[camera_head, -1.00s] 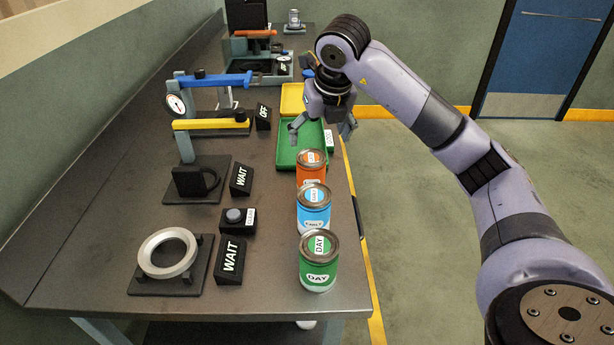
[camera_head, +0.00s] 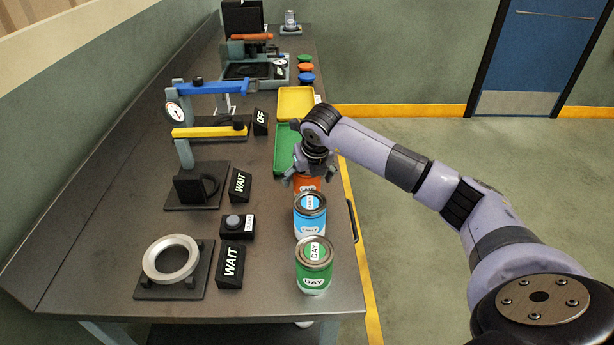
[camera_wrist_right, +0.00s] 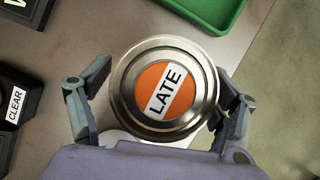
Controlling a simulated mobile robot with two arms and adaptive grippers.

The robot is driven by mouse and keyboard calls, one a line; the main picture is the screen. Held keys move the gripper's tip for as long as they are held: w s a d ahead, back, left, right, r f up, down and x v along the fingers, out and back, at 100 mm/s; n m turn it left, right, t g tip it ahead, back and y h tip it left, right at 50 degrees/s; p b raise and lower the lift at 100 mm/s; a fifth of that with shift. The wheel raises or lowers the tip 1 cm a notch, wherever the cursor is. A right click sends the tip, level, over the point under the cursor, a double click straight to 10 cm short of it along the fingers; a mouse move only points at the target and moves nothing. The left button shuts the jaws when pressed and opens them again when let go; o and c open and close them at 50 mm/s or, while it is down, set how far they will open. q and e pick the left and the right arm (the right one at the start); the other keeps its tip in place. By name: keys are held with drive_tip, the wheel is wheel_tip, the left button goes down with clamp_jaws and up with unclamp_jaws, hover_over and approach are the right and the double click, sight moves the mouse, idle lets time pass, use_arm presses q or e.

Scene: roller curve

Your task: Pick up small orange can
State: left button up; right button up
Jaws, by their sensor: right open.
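The small orange can (camera_head: 308,184) stands upright on the metal workbench, behind the blue can, its top hidden by my right gripper in the head view. In the right wrist view its round silver-rimmed lid (camera_wrist_right: 166,90) shows an orange centre with a label reading LATE. My right gripper (camera_head: 312,180) is open just above the can. In the right wrist view its fingers (camera_wrist_right: 160,98) lie on either side of the lid; whether they touch it I cannot tell. My left gripper is not in view.
A blue can (camera_head: 310,217) and a green can (camera_head: 314,268) stand in front of the orange one. A green tray (camera_head: 286,150) and yellow tray (camera_head: 296,104) lie behind. Black signs (camera_head: 230,264), a button box (camera_head: 236,226) and a ring fixture (camera_head: 170,262) stand to the left.

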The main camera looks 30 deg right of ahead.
drive_tip(key=shift+w+f, duration=0.2)
drive_tip(key=shift+f, duration=0.25)
drive_tip(key=c, duration=1.3)
drive_tip(key=shift+c, duration=0.2)
drive_tip(key=shift+r, duration=0.1)
